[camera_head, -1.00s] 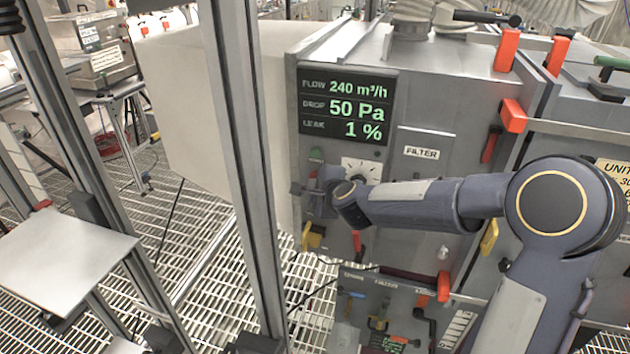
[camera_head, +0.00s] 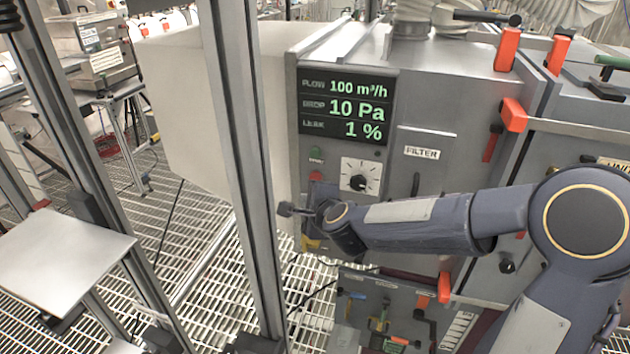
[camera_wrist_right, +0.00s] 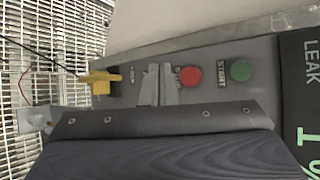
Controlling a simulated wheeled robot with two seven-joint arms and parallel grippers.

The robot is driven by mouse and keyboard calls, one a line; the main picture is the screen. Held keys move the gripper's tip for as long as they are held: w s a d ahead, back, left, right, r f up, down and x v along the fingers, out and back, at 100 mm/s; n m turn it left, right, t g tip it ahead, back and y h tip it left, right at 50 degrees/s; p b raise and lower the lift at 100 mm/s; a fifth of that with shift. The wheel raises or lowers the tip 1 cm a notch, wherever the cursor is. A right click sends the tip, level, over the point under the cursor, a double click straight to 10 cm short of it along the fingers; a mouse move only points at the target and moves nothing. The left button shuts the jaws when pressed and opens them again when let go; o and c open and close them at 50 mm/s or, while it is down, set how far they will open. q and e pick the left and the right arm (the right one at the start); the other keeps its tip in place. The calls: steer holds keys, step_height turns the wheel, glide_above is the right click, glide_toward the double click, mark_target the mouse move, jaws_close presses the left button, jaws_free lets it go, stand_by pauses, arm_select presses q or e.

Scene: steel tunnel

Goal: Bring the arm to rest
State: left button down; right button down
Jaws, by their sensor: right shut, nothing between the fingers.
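My right gripper (camera_head: 288,209) is in front of the lower left of the filter unit's face, below the dial (camera_head: 360,177). In the right wrist view its fingers (camera_wrist_right: 156,88) are shut with nothing between them, and appear apart from the buttons. The green start button (camera_wrist_right: 240,71) and the red button (camera_wrist_right: 190,76) lie beside the fingers in that view. The display (camera_head: 345,107) reads 100 m³/h, 10 Pa and 1 %. My left gripper is not in view.
A yellow handle (camera_wrist_right: 100,80) sits on the panel near the fingers. A grey metal post (camera_head: 245,160) stands left of the gripper. A tool panel (camera_head: 385,310) lies below the arm. A flat grey plate (camera_head: 60,255) is at the left. Grating floor shows between.

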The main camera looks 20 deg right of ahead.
stand_by(0.3)
steer(key=s+d+r+n+g+y, duration=0.1)
steer(key=s+r+n+g+y, duration=0.2)
steer(key=s+n, duration=1)
steer(key=s+d+f+n+g, duration=0.1)
steer(key=s+f+n+g, duration=0.1)
steer(key=s, duration=0.7)
steer(key=s+d+f+n+g, duration=0.2)
steer(key=s+f+n, duration=0.1)
steer(key=s, duration=0.7)
steer(key=shift+s+d+f+n+h, duration=0.15)
steer(key=shift+s+f+n+h, duration=0.2)
steer(key=shift+f, duration=0.2)
